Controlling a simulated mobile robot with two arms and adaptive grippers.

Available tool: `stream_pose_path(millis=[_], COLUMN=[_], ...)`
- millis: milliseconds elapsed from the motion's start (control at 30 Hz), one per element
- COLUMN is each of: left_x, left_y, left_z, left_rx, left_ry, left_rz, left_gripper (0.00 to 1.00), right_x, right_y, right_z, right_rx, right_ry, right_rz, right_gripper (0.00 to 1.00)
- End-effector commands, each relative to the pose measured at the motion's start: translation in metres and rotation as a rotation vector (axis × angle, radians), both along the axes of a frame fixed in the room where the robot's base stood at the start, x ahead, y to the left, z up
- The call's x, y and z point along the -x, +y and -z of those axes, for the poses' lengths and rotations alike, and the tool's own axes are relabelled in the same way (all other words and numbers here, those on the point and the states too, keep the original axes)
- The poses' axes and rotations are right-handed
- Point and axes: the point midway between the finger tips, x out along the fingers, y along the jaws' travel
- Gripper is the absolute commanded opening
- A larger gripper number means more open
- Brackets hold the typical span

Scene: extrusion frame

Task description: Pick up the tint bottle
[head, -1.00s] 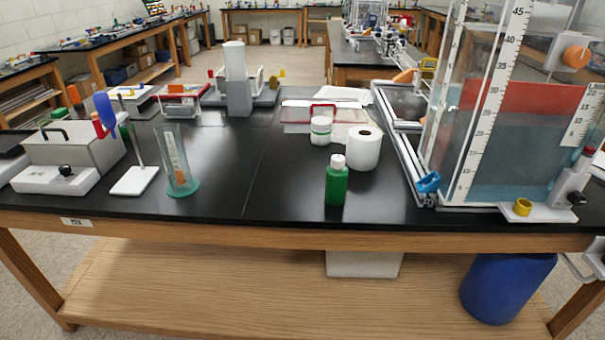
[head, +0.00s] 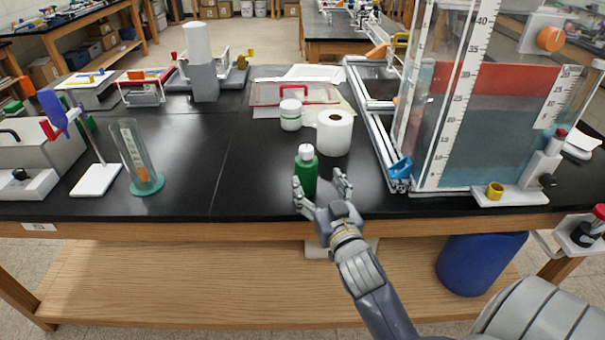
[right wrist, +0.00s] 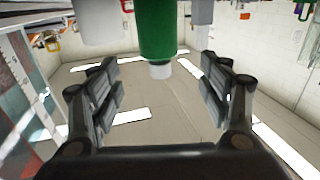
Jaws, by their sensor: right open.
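The tint bottle is a green bottle with a white cap (head: 305,170), standing upright near the front edge of the black bench. My right gripper (head: 320,188) is open at the bench's front edge, its fingers pointing at the bottle. In the right wrist view the picture is upside down, and the green bottle (right wrist: 158,35) shows between and beyond the two open fingers (right wrist: 165,95). I see no contact with it. My left gripper is not in view.
A white paper roll (head: 334,133) and a white jar (head: 290,115) stand just behind the bottle. A framed clear tank (head: 480,120) stands to the right. A clear cylinder on a green base (head: 146,184) stands to the left. The bench between is clear.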

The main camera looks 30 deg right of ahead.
Motion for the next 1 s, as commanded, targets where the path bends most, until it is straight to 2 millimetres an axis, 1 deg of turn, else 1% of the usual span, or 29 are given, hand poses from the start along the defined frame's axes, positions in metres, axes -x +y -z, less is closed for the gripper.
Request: stream_pose_path(millis=[100,233,533,800,900,1000], left_x=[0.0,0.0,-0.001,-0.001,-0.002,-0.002], left_y=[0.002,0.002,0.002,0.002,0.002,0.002], left_z=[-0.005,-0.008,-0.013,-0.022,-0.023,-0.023], left_rx=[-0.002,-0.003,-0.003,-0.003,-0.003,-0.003], left_ry=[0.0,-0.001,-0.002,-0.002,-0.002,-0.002], left_rz=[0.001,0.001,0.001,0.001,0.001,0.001], left_gripper=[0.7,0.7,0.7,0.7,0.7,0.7], right_x=[-0.018,-0.036,-0.055,-0.088,-0.094,-0.096], right_y=[-0.005,-0.011,-0.017,-0.026,-0.028,-0.029], right_z=[-0.003,-0.002,-0.001,0.002,0.003,0.003], right_rx=[0.002,0.002,0.001,0.002,0.0,0.001], right_ry=[-0.003,-0.002,0.0,0.002,0.002,0.001], right_rz=[0.0,0.0,0.0,0.0,0.0,-0.001], right_gripper=[0.71,0.71,0.71,0.71,0.71,0.71])
